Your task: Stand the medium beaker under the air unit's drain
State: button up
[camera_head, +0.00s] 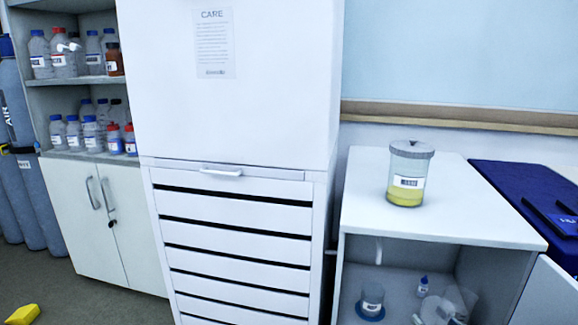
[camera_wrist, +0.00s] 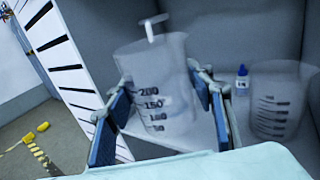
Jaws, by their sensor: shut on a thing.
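In the wrist view a clear graduated beaker (camera_wrist: 160,85), marked up to 200, stands between the blue pads of my gripper (camera_wrist: 165,120). My gripper is shut on it, and the beaker looks empty and slightly tilted in this picture. A white downward spout (camera_wrist: 150,30), likely the drain, shows at the beaker's rim; I cannot tell whether its tip is above or inside. My gripper is not clear there.
A second clear graduated beaker (camera_wrist: 278,105) stands to the right, with a small blue-capped bottle (camera_wrist: 241,82) between. The open cabinet (camera_head: 440,228) bears a container of yellow liquid (camera_head: 406,185) on top. White drawers (camera_head: 235,240) stand left of it.

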jog(key=w+a+r+n+g+y, duration=0.1)
jog(key=a+r+n+g+y, duration=0.3)
jog(key=a, duration=0.7)
jog(key=a+r+n+g+y, duration=0.3)
jog(key=a+r+y, duration=0.25)
jog(key=a, duration=0.65)
notch_tip(320, 180, up, 30)
jog(key=m+t+h+p, duration=0.4)
jog(key=t+h+p, duration=0.1)
jog(key=p, duration=3.1)
jog(key=shift+d+f+m+t+h, duration=0.15)
jog(key=shift+d+m+t+h, duration=0.2)
jog(key=shift+h, duration=0.5)
jog(key=shift+s, duration=0.1)
